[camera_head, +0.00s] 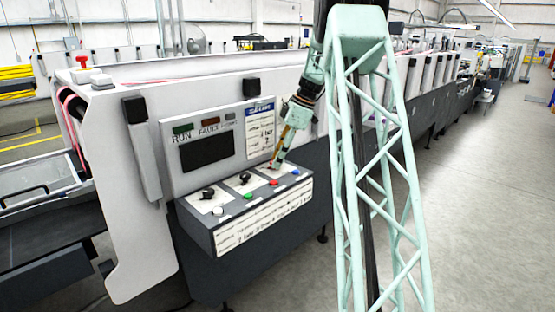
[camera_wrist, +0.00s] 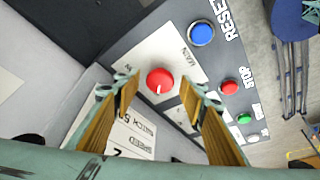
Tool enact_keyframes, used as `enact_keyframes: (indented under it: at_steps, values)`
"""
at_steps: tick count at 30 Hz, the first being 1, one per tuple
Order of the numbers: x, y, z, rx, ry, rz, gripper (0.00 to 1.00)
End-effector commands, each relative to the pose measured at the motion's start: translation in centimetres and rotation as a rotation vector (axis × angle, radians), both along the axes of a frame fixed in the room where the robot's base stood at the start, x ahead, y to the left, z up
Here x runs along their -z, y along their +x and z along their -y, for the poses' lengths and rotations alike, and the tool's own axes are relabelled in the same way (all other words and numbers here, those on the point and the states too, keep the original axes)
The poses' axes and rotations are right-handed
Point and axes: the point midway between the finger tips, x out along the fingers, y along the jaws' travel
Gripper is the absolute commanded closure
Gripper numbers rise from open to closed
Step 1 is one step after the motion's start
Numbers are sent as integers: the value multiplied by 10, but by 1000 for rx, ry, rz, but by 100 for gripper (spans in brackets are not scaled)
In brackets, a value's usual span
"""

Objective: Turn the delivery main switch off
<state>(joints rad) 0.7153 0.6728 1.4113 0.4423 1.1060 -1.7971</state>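The main switch is a round red knob (camera_wrist: 160,81) with a short white mark, on a white plate lettered MAIN in the wrist view. My gripper (camera_wrist: 160,86) is open, its two orange-brown fingers apart on either side of the knob, with visible gaps. I cannot tell how far above the plate the fingertips are. In the head view my gripper (camera_head: 275,164) points down at the right end of the sloped control box (camera_head: 205,238); the knob is mostly hidden there by the fingers.
Near the knob are a blue RESET button (camera_wrist: 201,33), a red STOP button (camera_wrist: 229,87) and a green button (camera_wrist: 244,118). Two black knobs (camera_head: 208,193) (camera_head: 245,178) sit further left on the box. An upright display panel (camera_head: 206,152) stands behind it.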

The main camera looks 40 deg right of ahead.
Motion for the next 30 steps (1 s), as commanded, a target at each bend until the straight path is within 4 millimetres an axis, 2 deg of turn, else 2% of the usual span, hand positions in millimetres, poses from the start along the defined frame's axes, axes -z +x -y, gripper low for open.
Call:
enact_keyframes:
  at_steps: [5, 11, 24, 30]
  values:
    - [-6, -2, 2, 0, -1, 1, 62]
    - [-23, -6, 8, 2, -1, 1, 62]
    - [-80, -21, 26, 0, -1, 2, 62]
    - [-100, -26, 33, 1, -2, 1, 62]
